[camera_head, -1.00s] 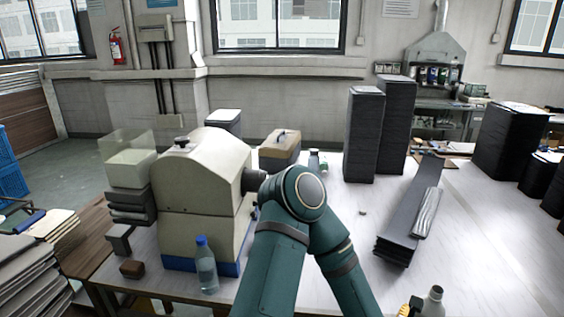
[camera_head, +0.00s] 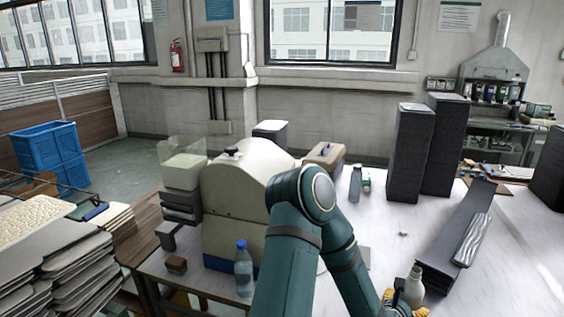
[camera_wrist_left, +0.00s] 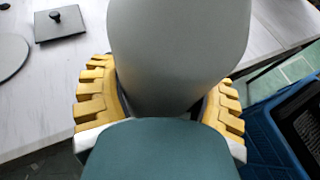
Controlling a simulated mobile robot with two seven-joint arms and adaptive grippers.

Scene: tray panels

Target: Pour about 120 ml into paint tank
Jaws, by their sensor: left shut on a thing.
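My left gripper (camera_head: 398,299) has yellow fingers and is at the bottom of the head view, right of my teal arm. It is shut on a pale grey bottle (camera_head: 414,287), which looks roughly upright. In the left wrist view the bottle (camera_wrist_left: 178,50) fills the middle between the yellow fingers; its contents cannot be seen. A clear-walled tank (camera_head: 184,168) with pale contents sits left of the cream machine (camera_head: 232,205); it seems to be the paint tank. The bottle is well apart from it, with my arm between. My right gripper is not in view.
A clear bottle with a blue cap (camera_head: 243,272) stands before the machine. Tall dark stacks (camera_head: 410,155) stand at the back of the white table, and a long dark stack (camera_head: 452,240) lies at the right. Blue crates (camera_head: 50,150) are at the far left.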

